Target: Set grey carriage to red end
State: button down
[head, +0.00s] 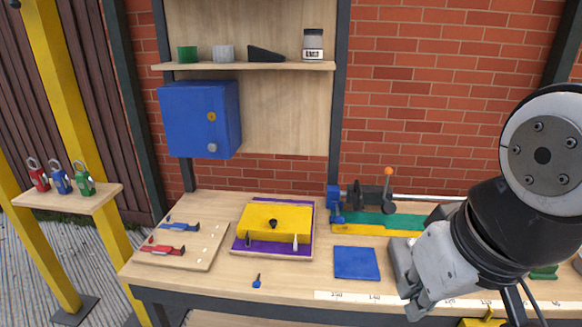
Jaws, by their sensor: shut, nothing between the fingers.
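The dark grey carriage (374,198) stands on a green and yellow base at the back of the bench, near the rail's left part. An upright lever with an orange ball (388,171) is at its right side. A blue end block (334,198) stands just left of it. A pale rod (430,198) runs right from the carriage and passes behind my arm. No red end shows; the rail's right part is hidden by my arm. My gripper (411,292) is at the lower left of my arm, shut and empty, in front of the rail and apart from the carriage.
A blue square plate (356,263) lies left of my gripper. A scale strip (350,297) runs along the front edge. A yellow block on a purple board (264,249) and a board with red and blue latches (205,258) lie left. A blue cabinet (174,120) hangs behind.

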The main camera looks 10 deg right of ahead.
aim_at(358, 195)
jog(key=i+l, duration=0.3)
jog(key=i, duration=0.15)
jog(key=i+l+z, duration=0.15)
jog(key=i, duration=0.3)
jog(key=l, duration=0.1)
